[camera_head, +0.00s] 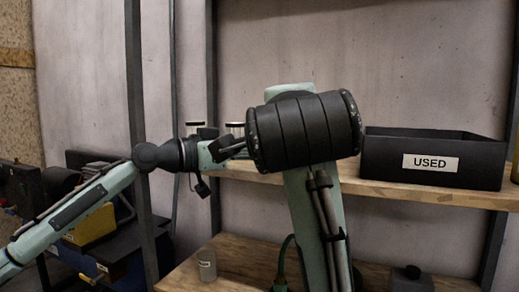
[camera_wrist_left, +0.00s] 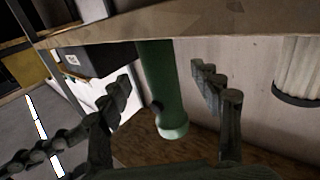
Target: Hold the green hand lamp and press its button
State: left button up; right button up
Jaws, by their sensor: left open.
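The green hand lamp (camera_wrist_left: 160,85) shows in the left wrist view as an upright green cylinder with a paler lower end and a small dark knob on its side. My left gripper (camera_wrist_left: 168,92) is open. Its two fingers stand apart on either side of the lamp in the picture, and no contact shows. In the head view my left gripper (camera_head: 228,148) is at the upper shelf's left part, its tips partly hidden by my other arm. The lamp cannot be made out there. My right gripper is not in view.
The upper shelf (camera_head: 400,188) carries a black bin (camera_head: 432,160) labelled USED. A glass jar (camera_head: 206,265) and a dark block (camera_head: 412,281) stand on the lower shelf. Dark uprights (camera_head: 140,120) frame the rack. My large arm blocks the middle. A pale ribbed cylinder (camera_wrist_left: 297,68) is right in the wrist view.

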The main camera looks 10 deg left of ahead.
pick_arm(q)
jog(key=x, duration=0.6)
jog(key=c, duration=1.4)
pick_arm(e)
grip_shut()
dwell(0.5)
